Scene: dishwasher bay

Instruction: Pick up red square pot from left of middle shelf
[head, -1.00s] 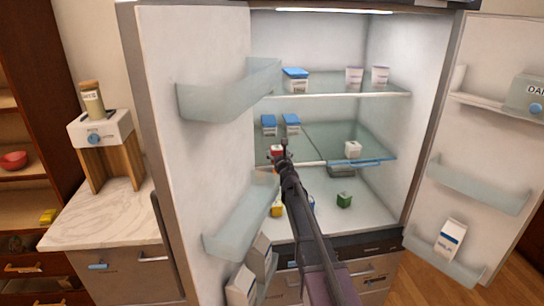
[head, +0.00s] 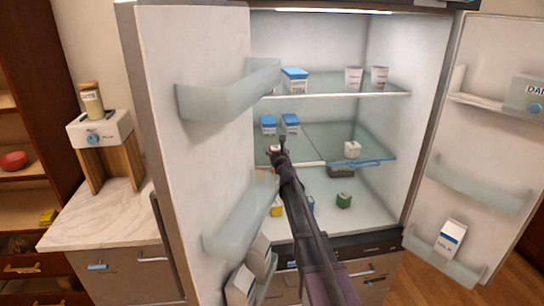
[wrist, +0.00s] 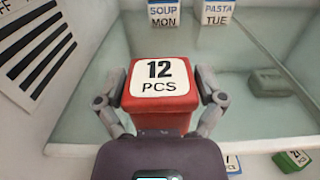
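The red square pot (wrist: 180,110) has a white lid label reading "12 PCS" and fills the middle of the wrist view. In the head view the pot (head: 273,150) is at the left of the middle shelf, partly hidden behind my gripper. My gripper (wrist: 160,80) has one finger on each side of the pot, and both fingers look pressed to its side walls. In the head view my gripper (head: 280,152) reaches into the fridge at the shelf's front left. The middle shelf (head: 320,140) is glass. I cannot tell whether the pot rests on it.
Blue-lidded soup (wrist: 164,12) and pasta (wrist: 216,12) tubs stand behind the pot. A white pot (head: 352,149) stands at the shelf's right. The open left door's bins (head: 240,220) are close beside my arm. Yellow (head: 277,209) and green (head: 344,200) pots stand below.

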